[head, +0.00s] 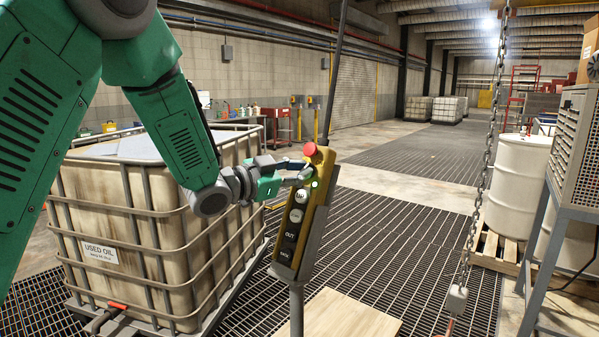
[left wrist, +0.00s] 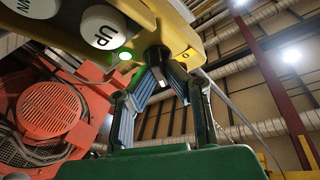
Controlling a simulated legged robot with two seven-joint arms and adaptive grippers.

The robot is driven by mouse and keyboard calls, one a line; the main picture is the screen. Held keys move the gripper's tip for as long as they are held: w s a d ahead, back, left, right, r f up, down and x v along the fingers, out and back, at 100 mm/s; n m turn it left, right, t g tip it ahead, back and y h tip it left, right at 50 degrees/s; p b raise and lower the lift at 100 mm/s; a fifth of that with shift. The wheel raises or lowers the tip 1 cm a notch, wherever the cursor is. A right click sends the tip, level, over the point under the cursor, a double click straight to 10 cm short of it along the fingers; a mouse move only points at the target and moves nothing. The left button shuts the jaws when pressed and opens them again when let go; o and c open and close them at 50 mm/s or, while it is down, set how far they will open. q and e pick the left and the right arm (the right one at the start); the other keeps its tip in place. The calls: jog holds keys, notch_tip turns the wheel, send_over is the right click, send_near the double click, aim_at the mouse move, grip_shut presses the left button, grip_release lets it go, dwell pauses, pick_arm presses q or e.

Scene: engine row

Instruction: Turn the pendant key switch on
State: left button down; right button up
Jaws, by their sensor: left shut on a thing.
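The yellow pendant (head: 284,255) hangs upright at the middle of the head view, with a red mushroom button (head: 310,149) at its top and round labelled buttons below. A small green light (head: 315,184) glows on its face. My left gripper (head: 300,170) reaches it from the left, at its upper part. In the left wrist view, the gripper (left wrist: 163,62) has its fingers closed together on a small dark part, seemingly the key switch (left wrist: 154,54), beside the green light (left wrist: 124,55) and the UP button (left wrist: 104,27). The fingers mostly hide the key, so its angle cannot be told. My right gripper is not seen.
A caged used-oil tank (head: 150,215) stands below my left arm. A chain (head: 487,150) hangs to the right of the pendant. White drums (head: 518,175) stand on a pallet at right. The grating floor (head: 400,225) between is mostly clear.

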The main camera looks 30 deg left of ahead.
pick_arm(q)
jog(key=shift+r, duration=0.1)
jog(key=c, duration=1.6)
grip_release()
jog(key=shift+w+d, duration=0.1)
jog(key=shift+c, duration=0.2)
jog(key=shift+w+d, duration=0.1)
jog(key=shift+w, duration=0.05)
jog(key=shift+s+a, duration=0.2)
jog(key=shift+s, duration=0.3)
jog(key=v, duration=1)
jog(key=shift+s+a+f, duration=0.2)
jog(key=shift+s, duration=0.15)
